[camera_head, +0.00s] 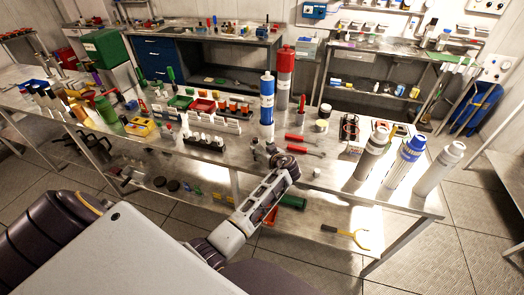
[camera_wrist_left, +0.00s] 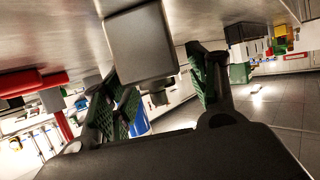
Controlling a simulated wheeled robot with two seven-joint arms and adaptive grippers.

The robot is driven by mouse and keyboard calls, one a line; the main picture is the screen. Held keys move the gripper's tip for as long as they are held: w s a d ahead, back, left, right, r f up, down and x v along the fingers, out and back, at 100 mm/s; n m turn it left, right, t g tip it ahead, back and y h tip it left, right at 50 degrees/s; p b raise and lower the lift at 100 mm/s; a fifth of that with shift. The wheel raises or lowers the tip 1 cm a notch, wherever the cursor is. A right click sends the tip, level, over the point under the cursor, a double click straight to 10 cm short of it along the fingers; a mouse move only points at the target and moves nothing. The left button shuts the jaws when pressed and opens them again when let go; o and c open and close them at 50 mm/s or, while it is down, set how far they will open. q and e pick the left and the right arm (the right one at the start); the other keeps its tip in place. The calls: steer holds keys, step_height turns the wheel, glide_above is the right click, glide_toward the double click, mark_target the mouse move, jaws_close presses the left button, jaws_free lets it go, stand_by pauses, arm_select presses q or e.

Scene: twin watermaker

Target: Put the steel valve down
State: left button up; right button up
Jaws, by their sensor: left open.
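A grey block-like metal body, which I take to be the steel valve (camera_wrist_left: 140,45), shows in the left wrist view against the bench top, in an upside-down picture. A darker stub shows just past it. My left gripper (camera_wrist_left: 158,90) is open, with one green-padded finger on each side of the valve; I cannot tell whether either touches it. In the head view my left gripper (camera_head: 266,150) is low over the front part of the steel bench (camera_head: 335,178). The valve is too small and covered to make out there. My right gripper is not seen.
A blue-and-white cylinder (camera_head: 267,105) stands behind. A rack of white-capped bottles (camera_head: 205,142) is to the left. Three tall cylinders (camera_head: 405,162) stand at the right.

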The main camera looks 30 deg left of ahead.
arm_select(q)
steer(key=shift+r, duration=0.1)
steer(key=shift+s+d, duration=0.15)
steer(key=shift+d, duration=0.15)
steer(key=b+v, duration=0.1)
steer(key=v, duration=1)
steer(key=shift+d+b, duration=0.15)
steer(key=shift+b, duration=0.25)
